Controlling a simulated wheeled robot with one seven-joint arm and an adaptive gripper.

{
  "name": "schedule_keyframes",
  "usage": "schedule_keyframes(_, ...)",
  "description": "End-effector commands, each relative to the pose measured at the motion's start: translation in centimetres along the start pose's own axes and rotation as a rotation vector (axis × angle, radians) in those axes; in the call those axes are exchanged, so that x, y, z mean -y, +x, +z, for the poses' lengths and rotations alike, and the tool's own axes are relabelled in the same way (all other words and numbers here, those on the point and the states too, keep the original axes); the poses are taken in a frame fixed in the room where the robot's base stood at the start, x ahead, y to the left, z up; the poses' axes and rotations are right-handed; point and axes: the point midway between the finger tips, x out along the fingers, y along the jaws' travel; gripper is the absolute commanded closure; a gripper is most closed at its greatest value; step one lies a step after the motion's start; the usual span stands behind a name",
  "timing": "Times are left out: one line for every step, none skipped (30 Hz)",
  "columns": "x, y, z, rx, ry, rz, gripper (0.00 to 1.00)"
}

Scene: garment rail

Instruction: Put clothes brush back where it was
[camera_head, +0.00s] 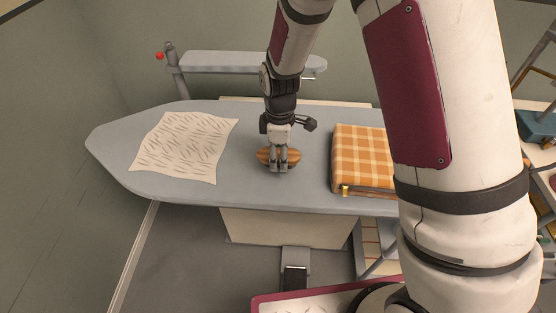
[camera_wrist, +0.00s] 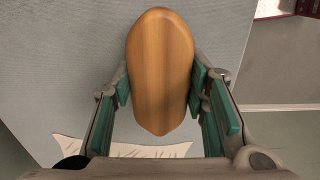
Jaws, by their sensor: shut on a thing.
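The clothes brush (camera_wrist: 160,72) is a wooden oval with a striped grain. In the wrist view it lies between the two green-padded fingers of my gripper (camera_wrist: 160,88), which is shut on its sides. In the head view the brush (camera_head: 264,156) is at the middle of the grey ironing board (camera_head: 245,192), with my gripper (camera_head: 278,168) over it from above. The fingers hide part of the brush. I cannot tell whether the brush touches the board or is slightly above it.
A patterned cream cloth (camera_head: 185,147) lies on the board's left part. An orange checked folded cloth (camera_head: 362,158) lies to the right of the brush. A narrow sleeve board (camera_head: 240,62) stands behind. Bare board shows on both sides of the brush.

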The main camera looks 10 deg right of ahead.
Motion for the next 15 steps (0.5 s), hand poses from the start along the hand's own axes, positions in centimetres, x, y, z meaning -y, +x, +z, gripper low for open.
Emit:
schedule_keyframes(-0.2, 0.1, -0.1, 0.000, 0.000, 0.000, 0.85)
schedule_keyframes(-0.4, 0.1, -0.2, 0.000, 0.000, 0.000, 0.85)
schedule_keyframes(-0.8, 0.1, -0.5, -0.001, 0.000, 0.002, 0.85)
schedule_keyframes(-1.1, 0.2, -0.6, 0.000, 0.000, 0.001, 0.85)
schedule_keyframes(-0.8, 0.7, -0.5, 0.001, 0.001, -0.003, 0.85)
schedule_keyframes(-0.7, 1.3, -0.5, 0.002, 0.000, -0.005, 0.85)
schedule_keyframes(-0.7, 1.8, -0.5, 0.002, -0.001, -0.004, 0.85)
schedule_keyframes(-0.7, 2.1, -0.5, 0.002, 0.000, -0.003, 0.85)
schedule_keyframes(-0.7, 2.6, -0.5, 0.001, 0.000, -0.003, 0.85)
schedule_keyframes(-0.7, 2.9, -0.5, 0.001, 0.001, -0.003, 0.85)
schedule_keyframes(-0.8, 3.1, -0.5, 0.000, 0.001, -0.002, 0.85)
schedule_keyframes(-0.8, 3.4, -0.5, 0.000, 0.000, -0.001, 0.85)
schedule_keyframes(-0.8, 3.5, -0.5, 0.000, 0.000, -0.001, 0.85)
schedule_keyframes(-0.9, 3.6, -0.5, 0.000, 0.000, 0.000, 0.85)
schedule_keyframes(-0.9, 3.6, -0.5, 0.000, 0.000, 0.000, 0.85)
